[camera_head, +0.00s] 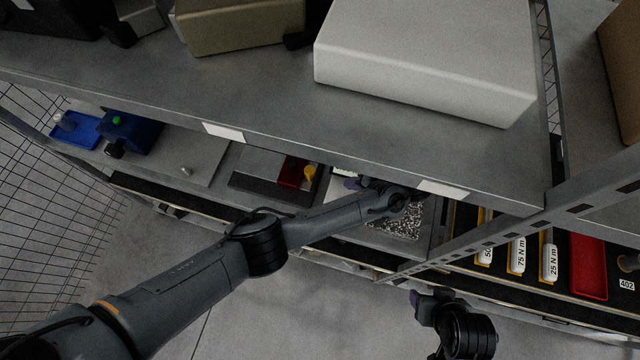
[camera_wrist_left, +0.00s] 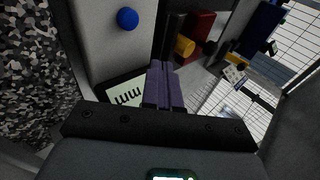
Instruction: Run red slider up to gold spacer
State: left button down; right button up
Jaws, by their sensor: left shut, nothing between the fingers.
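The red slider (camera_head: 291,171) sits on a dark rail (camera_head: 258,187) on the lower shelf, partly under the upper shelf's edge. The gold spacer (camera_head: 310,173) is just right of it; I cannot tell whether they touch. In the left wrist view, the red slider (camera_wrist_left: 201,27) and the gold spacer (camera_wrist_left: 185,46) show beyond the fingers. My left gripper (camera_head: 352,183) is right of the spacer, apart from it and partly under the upper shelf. Its purple fingers (camera_wrist_left: 164,84) are shut and empty. My right gripper (camera_head: 433,303) is low in the picture; its jaws are unclear.
The upper shelf (camera_head: 380,150) overhangs the work area and carries a white box (camera_head: 430,55). A speckled panel (camera_head: 398,222) lies under my left forearm. A blue knob (camera_wrist_left: 127,18) and an "mm" plate (camera_wrist_left: 124,95) are near the left fingers. A sloping post (camera_head: 500,228) stands at right.

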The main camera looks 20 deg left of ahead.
aim_at(299, 188)
pick_arm(q)
jog(key=shift+s+a+f+n+g+y, duration=0.15)
jog(key=shift+s+a+n+g+y, duration=0.15)
jog(key=shift+s+a+g+y, duration=0.35)
jog(key=shift+s+a+f, duration=0.2)
jog(key=shift+s+a, duration=0.1)
jog(key=shift+s, duration=0.1)
jog(key=b+x, duration=0.3)
jog(key=x, duration=0.4)
jog(key=shift+d+f+b, duration=0.1)
jog(key=shift+f+b, duration=0.05)
jog(key=shift+b, duration=0.15)
jog(key=x, duration=0.2)
jog(key=shift+s+a+f, duration=0.1)
jog(key=shift+a, duration=0.2)
jog(key=shift+a+r+p, duration=0.15)
jog(key=shift+a+p, duration=0.2)
jog(key=shift+a, duration=0.2)
jog(key=shift+a+r+p, duration=0.15)
jog(key=shift+a+p, duration=0.15)
jog(key=shift+a, duration=0.25)
jog(key=shift+a+f, duration=0.15)
jog(key=shift+a, duration=0.6)
